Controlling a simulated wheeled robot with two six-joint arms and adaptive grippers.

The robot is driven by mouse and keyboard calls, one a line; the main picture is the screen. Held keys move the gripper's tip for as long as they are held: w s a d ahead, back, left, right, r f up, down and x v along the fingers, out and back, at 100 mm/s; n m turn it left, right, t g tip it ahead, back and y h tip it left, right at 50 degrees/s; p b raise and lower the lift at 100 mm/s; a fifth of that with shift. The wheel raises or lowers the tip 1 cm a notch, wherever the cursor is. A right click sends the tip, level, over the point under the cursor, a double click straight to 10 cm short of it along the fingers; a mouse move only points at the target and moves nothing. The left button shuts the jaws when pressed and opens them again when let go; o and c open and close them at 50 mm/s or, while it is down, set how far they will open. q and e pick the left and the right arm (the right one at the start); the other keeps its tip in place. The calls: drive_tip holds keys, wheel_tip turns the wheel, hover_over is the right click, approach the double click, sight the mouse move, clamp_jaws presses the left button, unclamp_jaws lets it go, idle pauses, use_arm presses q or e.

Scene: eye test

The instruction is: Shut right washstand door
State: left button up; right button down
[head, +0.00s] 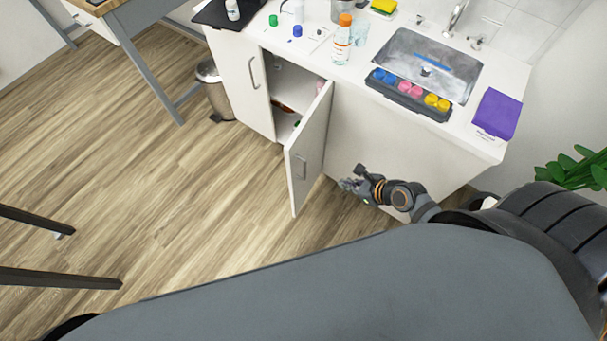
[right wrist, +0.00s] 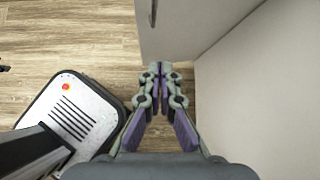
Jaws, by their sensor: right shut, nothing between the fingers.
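The white washstand (head: 380,145) stands along the wall with a sink in its top. Its right door (head: 309,145) is open and sticks out into the room, with a grey handle (head: 301,167) on its face. The left door (head: 246,80) looks shut. My right gripper (head: 347,184) is low in front of the washstand, to the right of the open door and apart from it in the head view. In the right wrist view my right gripper (right wrist: 162,70) is shut and empty, and the door (right wrist: 185,25) is just ahead of the fingertips. My left gripper is not in view.
A bin (head: 214,90) stands left of the washstand. A bottle (head: 342,42), a paint tray (head: 410,95) and a purple box (head: 497,113) are on the top. Dark legs (head: 60,275) show at left. The wooden floor before the door is clear.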

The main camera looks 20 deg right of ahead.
drive_tip(key=w+a+f+b, duration=0.2)
drive_tip(key=w+a+f, duration=0.3)
drive_tip(key=w+a, duration=0.2)
drive_tip(key=shift+w+a+f+m+y, duration=0.3)
drive_tip(key=shift+w+a+f+m, duration=0.1)
drive_tip(key=shift+w, duration=0.75)
drive_tip(key=shift+r, duration=0.1)
